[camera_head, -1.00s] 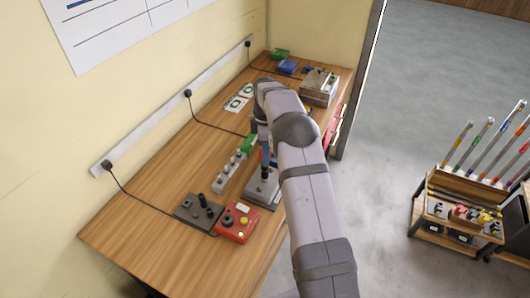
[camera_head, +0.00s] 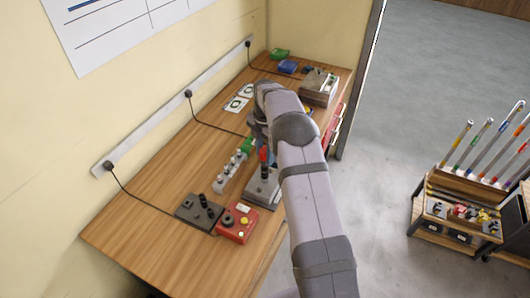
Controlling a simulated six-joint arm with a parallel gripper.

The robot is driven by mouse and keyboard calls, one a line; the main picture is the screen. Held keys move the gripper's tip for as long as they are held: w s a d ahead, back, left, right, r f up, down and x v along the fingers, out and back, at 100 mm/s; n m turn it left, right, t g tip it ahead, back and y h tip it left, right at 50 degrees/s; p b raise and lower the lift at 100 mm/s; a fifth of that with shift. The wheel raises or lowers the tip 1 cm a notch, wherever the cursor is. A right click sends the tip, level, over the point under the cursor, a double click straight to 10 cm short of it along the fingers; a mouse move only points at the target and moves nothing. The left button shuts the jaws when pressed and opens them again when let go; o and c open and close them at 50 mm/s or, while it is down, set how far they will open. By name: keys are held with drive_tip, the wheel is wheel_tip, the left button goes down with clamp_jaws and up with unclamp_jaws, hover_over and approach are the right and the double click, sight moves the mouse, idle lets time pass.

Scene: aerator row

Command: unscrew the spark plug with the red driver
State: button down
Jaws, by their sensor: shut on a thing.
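The red driver (camera_head: 264,155) is upright over the grey metal block (camera_head: 258,193) on the wooden bench. My gripper (camera_head: 261,145) is shut on the red driver, mostly hidden behind my arm. The driver's lower end comes down at the block's top; I cannot tell whether it touches. The spark plug cannot be made out at this size.
A pale rail with several upright pieces (camera_head: 230,172) stands just left of the block. A dark plate with black posts (camera_head: 199,212) and a red box with buttons (camera_head: 237,222) stand in front. A grey box (camera_head: 319,88) stands at the back right. The bench's left part is clear.

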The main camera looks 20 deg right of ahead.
drive_tip(key=shift+s+f+n, duration=0.15)
drive_tip(key=shift+f+n, duration=0.05)
drive_tip(key=shift+n, duration=0.3)
drive_tip(key=n, duration=0.7)
drive_tip(key=shift+f+p, duration=0.1)
drive_tip(key=shift+p, duration=0.25)
drive_tip(key=shift+s, duration=0.1)
drive_tip(key=c, duration=1.2)
unclamp_jaws()
drive_tip(key=shift+w, duration=0.2)
